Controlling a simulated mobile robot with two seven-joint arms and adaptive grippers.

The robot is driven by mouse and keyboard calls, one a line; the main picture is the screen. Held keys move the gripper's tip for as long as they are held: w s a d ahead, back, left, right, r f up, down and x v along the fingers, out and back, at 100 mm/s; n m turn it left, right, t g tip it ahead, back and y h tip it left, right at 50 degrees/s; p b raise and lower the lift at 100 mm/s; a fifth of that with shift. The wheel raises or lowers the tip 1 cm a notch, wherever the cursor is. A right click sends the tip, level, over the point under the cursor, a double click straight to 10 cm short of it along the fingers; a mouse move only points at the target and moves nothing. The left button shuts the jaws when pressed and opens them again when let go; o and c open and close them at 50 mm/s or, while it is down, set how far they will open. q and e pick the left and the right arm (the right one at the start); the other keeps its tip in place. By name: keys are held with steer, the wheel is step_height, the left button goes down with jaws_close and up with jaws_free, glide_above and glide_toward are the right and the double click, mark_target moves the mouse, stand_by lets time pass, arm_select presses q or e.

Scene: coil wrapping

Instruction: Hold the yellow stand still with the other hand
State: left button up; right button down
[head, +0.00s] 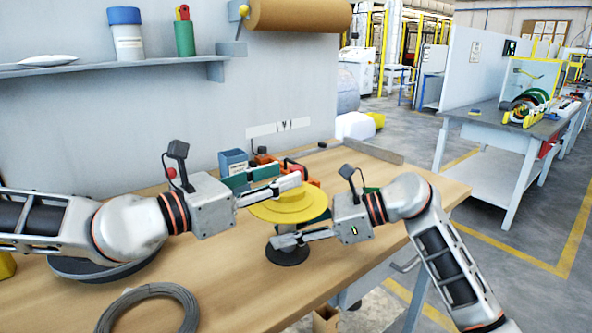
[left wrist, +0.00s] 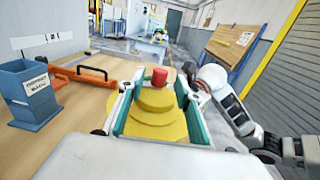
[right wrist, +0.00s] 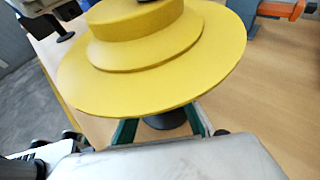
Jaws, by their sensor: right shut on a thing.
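The yellow stand (head: 290,207) is upright on the wooden table, with stepped round tiers, a wide flange and a dark round base (head: 288,256). A red knob (left wrist: 159,75) shows at its top in the left wrist view. My left gripper (head: 287,177) is open above the flange, its fingers on either side of the stand's upper tiers; I cannot tell whether they touch. My right gripper (head: 275,242) is low under the flange, shut on the stand's post. The flange hides most of that grip in the right wrist view, where the stand's yellow top (right wrist: 150,45) fills the middle.
A grey coil (head: 150,308) lies at the table's front left, near a dark round tray (head: 75,270). A blue bin (head: 233,162) and an orange-handled tool (left wrist: 80,73) stand behind the yellow stand. Bare tabletop (head: 225,270) lies between coil and stand.

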mark_target(291, 172)
arm_select(q)
steer(key=shift+x, duration=2.35)
jaws_close()
